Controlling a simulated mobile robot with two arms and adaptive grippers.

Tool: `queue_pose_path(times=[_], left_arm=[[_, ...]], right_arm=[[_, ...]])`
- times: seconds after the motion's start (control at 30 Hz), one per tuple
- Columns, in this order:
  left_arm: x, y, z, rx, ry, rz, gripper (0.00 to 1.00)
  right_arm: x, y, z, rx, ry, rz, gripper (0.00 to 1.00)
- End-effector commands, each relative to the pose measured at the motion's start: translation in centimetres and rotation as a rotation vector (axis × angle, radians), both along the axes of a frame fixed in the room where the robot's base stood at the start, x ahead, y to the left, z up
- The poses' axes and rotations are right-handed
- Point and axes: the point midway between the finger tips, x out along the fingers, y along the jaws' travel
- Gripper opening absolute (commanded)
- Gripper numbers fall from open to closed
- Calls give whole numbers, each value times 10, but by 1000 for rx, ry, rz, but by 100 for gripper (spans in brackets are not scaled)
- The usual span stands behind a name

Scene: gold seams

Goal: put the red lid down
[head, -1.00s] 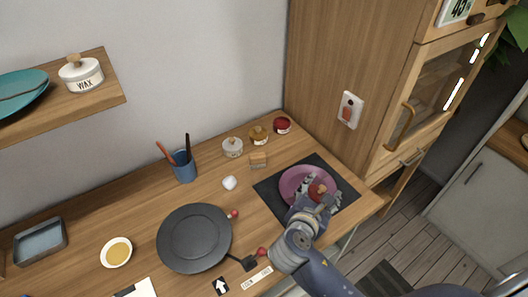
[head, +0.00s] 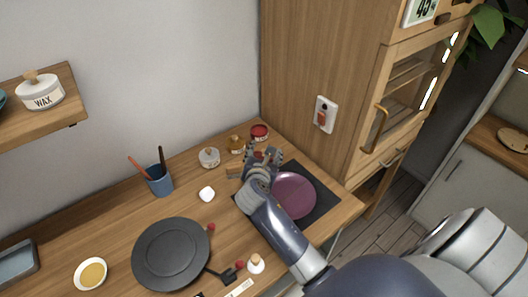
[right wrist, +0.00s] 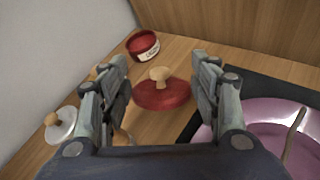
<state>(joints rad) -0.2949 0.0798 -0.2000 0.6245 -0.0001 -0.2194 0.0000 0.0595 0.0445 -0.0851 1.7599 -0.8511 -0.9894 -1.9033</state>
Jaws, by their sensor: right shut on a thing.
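The red lid (right wrist: 163,95) with its pale wooden knob shows in the right wrist view, between the two fingers of my right gripper (right wrist: 162,70). The gripper is shut on the lid across its sides. I cannot tell whether the lid touches the counter. An open-looking red jar (right wrist: 143,45) stands just behind the lid, apart from it; it also shows in the head view (head: 260,133). My left gripper is not in view.
The purple plate (head: 293,196) lies on a dark mat (head: 325,205). An amber jar (head: 236,145) and a white lidded pot (head: 209,157) stand left of the red jar. A white piece (head: 207,194), a blue cup (head: 160,183) and a black round plate (head: 170,254) are further left.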

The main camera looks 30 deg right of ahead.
Motion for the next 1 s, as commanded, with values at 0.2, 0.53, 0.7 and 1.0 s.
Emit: queue_pose_path(times=[0.2,0.53,0.7,1.0], left_arm=[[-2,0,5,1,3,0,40],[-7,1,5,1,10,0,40],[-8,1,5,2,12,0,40],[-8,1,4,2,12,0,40]], right_arm=[[30,-22,-3,0,0,0,41],[33,-24,-36,2,3,1,41],[33,-24,-40,1,0,1,41],[33,-24,-42,1,1,1,66]])
